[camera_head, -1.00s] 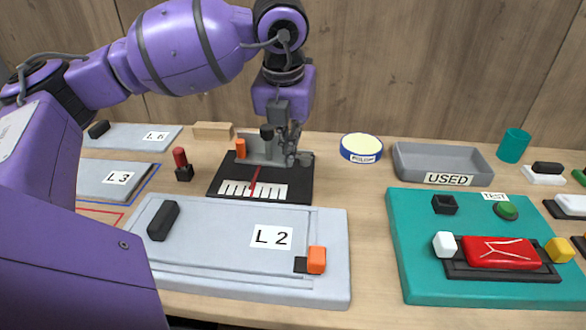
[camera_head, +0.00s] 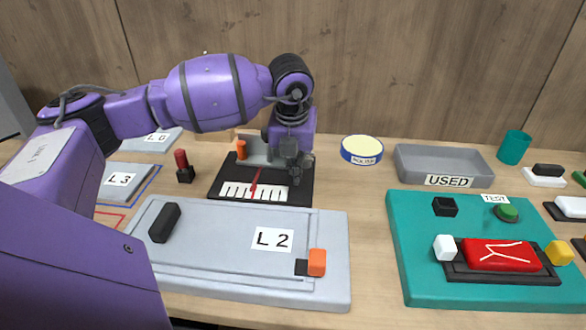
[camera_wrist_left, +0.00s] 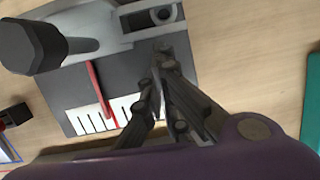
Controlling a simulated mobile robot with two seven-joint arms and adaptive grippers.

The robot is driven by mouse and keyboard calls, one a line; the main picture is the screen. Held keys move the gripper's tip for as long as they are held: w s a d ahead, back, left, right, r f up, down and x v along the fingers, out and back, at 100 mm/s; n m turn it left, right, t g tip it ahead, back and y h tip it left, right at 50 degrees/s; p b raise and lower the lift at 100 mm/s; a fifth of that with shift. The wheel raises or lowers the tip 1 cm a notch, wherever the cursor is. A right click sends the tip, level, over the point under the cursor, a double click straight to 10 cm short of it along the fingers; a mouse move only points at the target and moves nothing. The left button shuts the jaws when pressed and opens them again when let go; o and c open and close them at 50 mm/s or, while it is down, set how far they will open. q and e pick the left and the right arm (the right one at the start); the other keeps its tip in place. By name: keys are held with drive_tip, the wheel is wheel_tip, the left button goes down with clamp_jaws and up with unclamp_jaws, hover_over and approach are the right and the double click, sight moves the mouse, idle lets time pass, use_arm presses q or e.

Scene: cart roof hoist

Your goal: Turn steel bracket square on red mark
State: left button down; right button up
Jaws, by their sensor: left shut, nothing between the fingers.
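The steel bracket (camera_head: 258,155) is a grey piece at the back of a black plate (camera_head: 220,180), partly hidden behind my left gripper (camera_head: 296,178). In the left wrist view the pale grey bracket (camera_wrist_left: 90,22) lies along the plate's far side. My left gripper is shut and empty, pointing down low over the plate's right part, right of the red mark. Contact with the bracket is unclear. My right gripper is out of view.
An orange peg (camera_head: 241,149) stands at the bracket's left. A dark knob (camera_wrist_left: 32,45) rises close in the left wrist view. A red-topped post (camera_head: 182,165) stands left of the plate, the L 2 panel (camera_head: 215,262) in front, a polish tin (camera_head: 361,149) at right.

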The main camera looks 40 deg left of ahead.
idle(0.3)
use_arm(q)
drive_tip(key=shift+w+a+n, duration=0.2)
drive_tip(key=shift+w+n, duration=0.1)
drive_tip(key=shift+w, duration=0.45)
drive_tip(key=shift+s, duration=0.1)
